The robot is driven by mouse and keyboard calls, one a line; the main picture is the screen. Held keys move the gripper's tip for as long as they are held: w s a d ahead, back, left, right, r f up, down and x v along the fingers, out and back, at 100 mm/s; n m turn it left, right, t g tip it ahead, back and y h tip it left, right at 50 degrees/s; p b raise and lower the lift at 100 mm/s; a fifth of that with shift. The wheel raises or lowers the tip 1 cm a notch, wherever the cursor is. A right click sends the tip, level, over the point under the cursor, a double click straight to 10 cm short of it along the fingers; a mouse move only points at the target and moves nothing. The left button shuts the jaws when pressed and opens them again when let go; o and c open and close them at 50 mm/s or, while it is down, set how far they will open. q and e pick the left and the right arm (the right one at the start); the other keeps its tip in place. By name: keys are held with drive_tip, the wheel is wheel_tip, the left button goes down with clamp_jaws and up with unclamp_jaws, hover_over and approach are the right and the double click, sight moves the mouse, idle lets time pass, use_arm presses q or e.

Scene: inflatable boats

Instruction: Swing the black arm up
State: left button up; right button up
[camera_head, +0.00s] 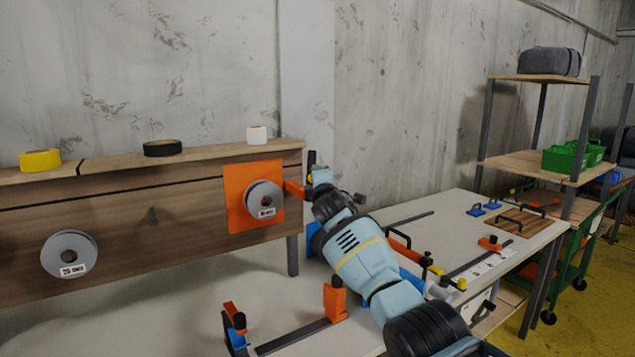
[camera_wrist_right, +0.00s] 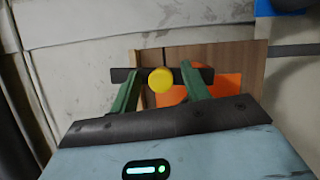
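In the right wrist view a round yellow knob (camera_wrist_right: 160,80) sits between the two green fingers of my right gripper (camera_wrist_right: 161,74). The fingers are spread, with a gap showing on each side of the knob. Dark pieces cross level with the fingertips; I cannot tell whether they are finger pads or the black arm. In the head view my right gripper (camera_head: 319,171) is beside the right end of the wooden panel, its fingers mostly hidden. A small dark upright piece (camera_head: 312,158) shows there, near an orange bracket (camera_head: 295,189). My left gripper is not in view.
An orange plate (camera_head: 236,208) with a grey reel (camera_head: 263,198) is on the wooden panel (camera_head: 130,235), left of my gripper. Orange clamps (camera_head: 335,300) and a bar lie on the white bench (camera_head: 420,207). A shelf rack (camera_head: 520,160) stands at right.

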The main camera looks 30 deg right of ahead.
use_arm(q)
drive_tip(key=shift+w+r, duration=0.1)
use_arm(e)
drive_tip(key=shift+s+a, duration=0.1)
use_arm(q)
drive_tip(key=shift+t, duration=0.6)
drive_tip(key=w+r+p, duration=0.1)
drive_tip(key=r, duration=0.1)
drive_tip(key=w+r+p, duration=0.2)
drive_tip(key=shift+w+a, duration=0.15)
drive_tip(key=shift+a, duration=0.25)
use_arm(e)
drive_tip(key=v, duration=0.7)
drive_tip(key=shift+s, duration=0.35)
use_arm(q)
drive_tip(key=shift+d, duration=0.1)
use_arm(e)
drive_tip(key=shift+f, duration=0.1)
